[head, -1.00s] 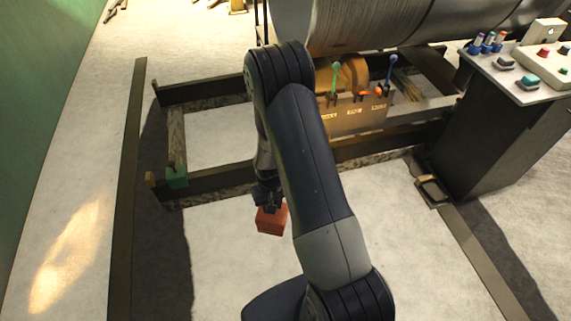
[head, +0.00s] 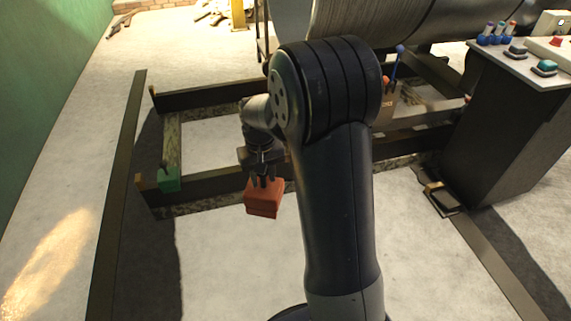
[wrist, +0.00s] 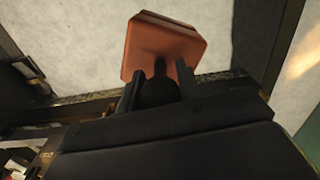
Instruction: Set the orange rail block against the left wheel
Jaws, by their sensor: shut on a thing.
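The orange rail block (head: 263,200) is a small orange-red block. My gripper (head: 264,180) is shut on its upper part and holds it in front of the near beam of the dark frame (head: 215,186). In the wrist view my gripper (wrist: 158,82) has the block (wrist: 165,42) beyond its fingers, over pale floor. The block looks raised above the floor, though its height is hard to judge. I cannot clearly make out the left wheel. A green piece (head: 170,180) sits at the frame's near left corner, left of the block.
A dark rail (head: 118,190) runs along the left and another (head: 490,255) on the right. A dark-yellow piece (head: 441,197) lies at the right rail. A control desk (head: 515,125) stands right. A large grey drum (head: 400,20) is behind.

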